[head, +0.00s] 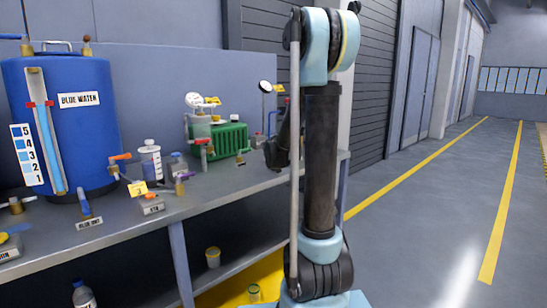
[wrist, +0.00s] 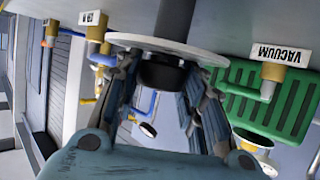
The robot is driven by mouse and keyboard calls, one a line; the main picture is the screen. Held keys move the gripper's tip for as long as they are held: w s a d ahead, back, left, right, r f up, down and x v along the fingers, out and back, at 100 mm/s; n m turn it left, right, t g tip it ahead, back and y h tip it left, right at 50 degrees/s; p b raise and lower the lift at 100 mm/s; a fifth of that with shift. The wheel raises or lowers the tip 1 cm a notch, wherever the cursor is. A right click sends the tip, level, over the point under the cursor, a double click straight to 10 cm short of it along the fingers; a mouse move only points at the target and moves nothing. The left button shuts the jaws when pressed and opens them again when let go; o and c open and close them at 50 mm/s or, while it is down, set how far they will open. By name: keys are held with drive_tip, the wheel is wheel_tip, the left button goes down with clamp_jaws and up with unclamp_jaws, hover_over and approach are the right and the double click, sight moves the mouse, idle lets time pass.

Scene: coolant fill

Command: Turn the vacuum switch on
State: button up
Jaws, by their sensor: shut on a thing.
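My gripper (wrist: 163,75) shows in the wrist view, its two dark fingers on either side of a dark round knob (wrist: 160,72) under a pale disc (wrist: 190,52). The fingers are closed onto this knob. The wrist picture is upside down, with the bench top along its upper edge. A white VACUUM label (wrist: 282,54) on a brass fitting is to the right of the disc. I cannot tell from the picture whether the held knob is the vacuum switch or how it is set. In the head view, my arm hides most of the gripper and the knob.
A green ribbed block (head: 232,140) stands on the grey bench (head: 235,180), near brass valves and gauges. It also shows in the wrist view (wrist: 270,98). A blue BLUE WATER tank (head: 85,130) stands at the left. The floor (head: 425,215) to the right is clear.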

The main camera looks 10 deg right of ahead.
drive_tip(key=shift+m+h, duration=0.4)
idle(0.5)
drive_tip(key=o, duration=1.1)
drive_tip(key=shift+s, duration=0.1)
drive_tip(key=shift+v, duration=5.85)
